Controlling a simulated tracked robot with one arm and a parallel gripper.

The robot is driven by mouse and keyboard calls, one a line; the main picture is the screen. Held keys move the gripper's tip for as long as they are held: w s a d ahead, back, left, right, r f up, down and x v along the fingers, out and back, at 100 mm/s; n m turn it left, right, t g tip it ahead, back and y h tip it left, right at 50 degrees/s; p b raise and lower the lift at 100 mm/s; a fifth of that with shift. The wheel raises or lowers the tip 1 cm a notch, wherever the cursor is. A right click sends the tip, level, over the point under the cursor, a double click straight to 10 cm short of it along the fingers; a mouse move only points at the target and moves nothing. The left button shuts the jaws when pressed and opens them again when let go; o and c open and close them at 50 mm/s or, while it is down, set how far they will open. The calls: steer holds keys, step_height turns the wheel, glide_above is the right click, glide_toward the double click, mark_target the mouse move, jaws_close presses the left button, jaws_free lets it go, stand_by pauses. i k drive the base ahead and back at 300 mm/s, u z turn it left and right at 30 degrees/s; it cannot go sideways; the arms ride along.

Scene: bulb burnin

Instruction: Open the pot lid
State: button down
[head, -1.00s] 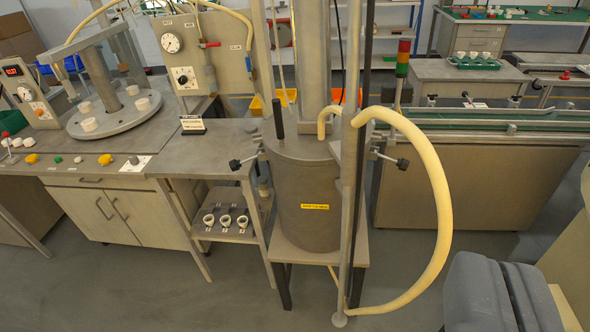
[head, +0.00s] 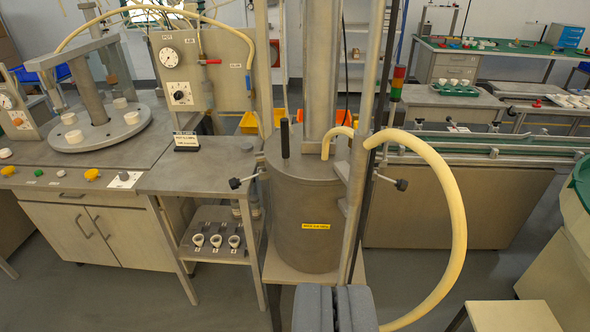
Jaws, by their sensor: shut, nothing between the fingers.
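The pot (head: 302,236) is a large grey metal cylinder with a small yellow label, standing on a low stand in the middle of the head view. Its flat lid (head: 300,166) is on top, with an upright black handle (head: 285,139). Black-knobbed clamps stick out on both sides, one at the left (head: 236,183) and one at the right (head: 401,185). A thick cream hose (head: 455,215) arches from the lid's top to the right and down. My gripper (head: 334,290) is at the bottom edge, its two grey fingers together and empty. It is in front of the pot, apart from it.
A grey vertical post (head: 365,150) stands close in front of the pot's right side. A workbench (head: 190,165) with a gauge panel (head: 200,70) is at the left. A conveyor (head: 480,145) runs behind at the right. A stool (head: 512,316) stands at the lower right. Floor is open at the lower left.

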mark_target(318, 150)
steer(key=i, duration=1)
